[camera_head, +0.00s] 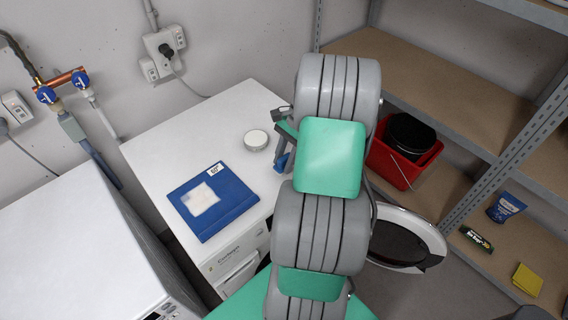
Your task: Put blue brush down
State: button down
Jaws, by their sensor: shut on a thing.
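The blue brush (282,163) shows only as a small blue piece at the left side of my arm, over the right part of the white machine top. My gripper (277,149) is shut on it. My grey and green arm hides most of the gripper and the rest of the brush. I cannot tell whether the brush touches the machine top.
On the white machine top (170,135) are a blue folder (231,209) and a round white-lidded tin (256,140). A second white machine (70,250) stands at left.

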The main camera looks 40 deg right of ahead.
jog(key=shift+f, duration=0.8)
jog(key=shift+f, duration=0.15)
jog(key=c, duration=1)
grip_release()
